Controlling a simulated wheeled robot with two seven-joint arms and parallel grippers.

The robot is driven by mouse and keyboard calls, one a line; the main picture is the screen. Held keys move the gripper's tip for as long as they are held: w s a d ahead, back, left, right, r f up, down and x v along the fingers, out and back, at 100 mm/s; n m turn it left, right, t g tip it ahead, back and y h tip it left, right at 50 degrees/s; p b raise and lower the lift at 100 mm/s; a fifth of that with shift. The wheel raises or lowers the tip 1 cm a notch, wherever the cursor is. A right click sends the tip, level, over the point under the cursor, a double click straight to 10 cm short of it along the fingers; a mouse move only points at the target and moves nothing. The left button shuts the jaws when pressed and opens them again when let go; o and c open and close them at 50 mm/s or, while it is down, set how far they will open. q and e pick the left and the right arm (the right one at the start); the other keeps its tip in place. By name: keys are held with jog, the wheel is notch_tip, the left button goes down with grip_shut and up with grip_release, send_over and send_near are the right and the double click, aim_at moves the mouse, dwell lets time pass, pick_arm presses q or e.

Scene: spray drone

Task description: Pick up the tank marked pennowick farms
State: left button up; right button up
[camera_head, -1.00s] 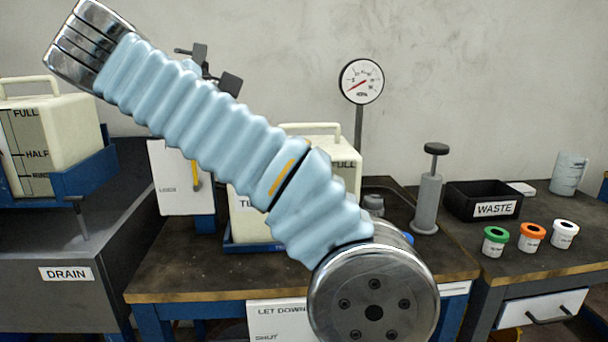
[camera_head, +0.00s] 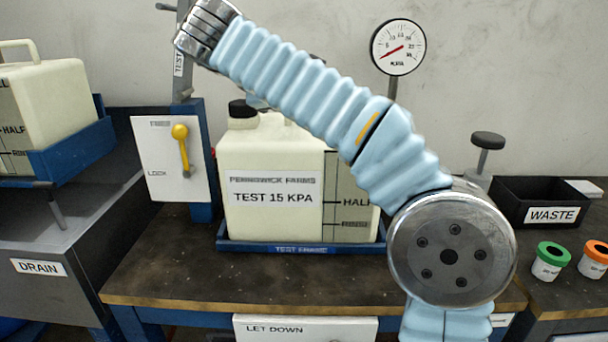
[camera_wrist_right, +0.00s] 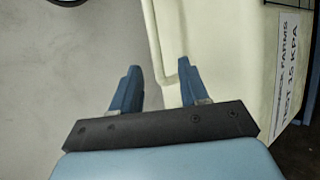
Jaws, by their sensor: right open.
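The cream tank (camera_head: 272,165) marked Pennowick Farms, Test 15 kPa, sits upright in a low blue tray (camera_head: 300,248) on the middle bench. It has a black cap (camera_head: 241,108); its top right is hidden behind my right arm. In the right wrist view, my right gripper (camera_wrist_right: 158,88) is open at the pale tank (camera_wrist_right: 225,60). Its right finger overlaps a pale edge of the tank and its left finger lies against the grey background; I cannot tell whether they touch. The head view hides this gripper behind my arm. My left gripper is not in view.
A second cream tank (camera_head: 45,110) stands in a blue cradle at the left, above the drain basin (camera_head: 95,222). A panel with a yellow lever (camera_head: 181,150) stands left of the marked tank. A gauge (camera_head: 397,47) and a black waste bin (camera_head: 510,203) are to the right.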

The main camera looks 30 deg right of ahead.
jog(key=x, duration=0.5)
jog(key=shift+w+d, duration=0.15)
jog(key=shift+d, duration=0.2)
grip_shut()
dwell(1.0)
jog(key=shift+r, duration=0.15)
